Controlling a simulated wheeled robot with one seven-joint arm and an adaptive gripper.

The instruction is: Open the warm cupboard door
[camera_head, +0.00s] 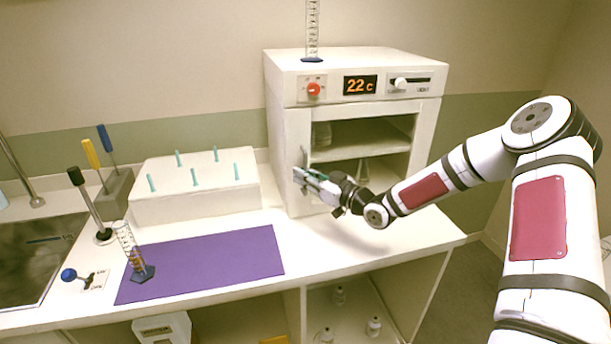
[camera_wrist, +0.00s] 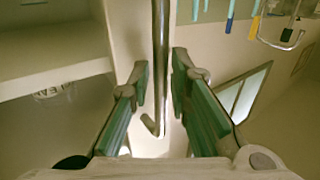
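The warm cupboard (camera_head: 355,65) is a white box on the counter with a lit "22c" display. Its shelf and inside show through the front; I cannot tell whether a clear door pane covers them. A slim metal door handle (camera_head: 304,157) stands at the left front edge. In the wrist view the handle (camera_wrist: 161,60) is an upright bar with a bent lower end. My gripper (camera_head: 310,180) is at this handle. In the wrist view my gripper (camera_wrist: 160,82) has its green-padded fingers apart, one on each side of the bar, with gaps showing.
A graduated cylinder (camera_head: 312,30) stands on top of the cupboard. A white peg block (camera_head: 195,190), a purple mat (camera_head: 205,262) and another cylinder (camera_head: 130,248) are to the left. Glassware shows inside the cupboard. The counter in front of it is clear.

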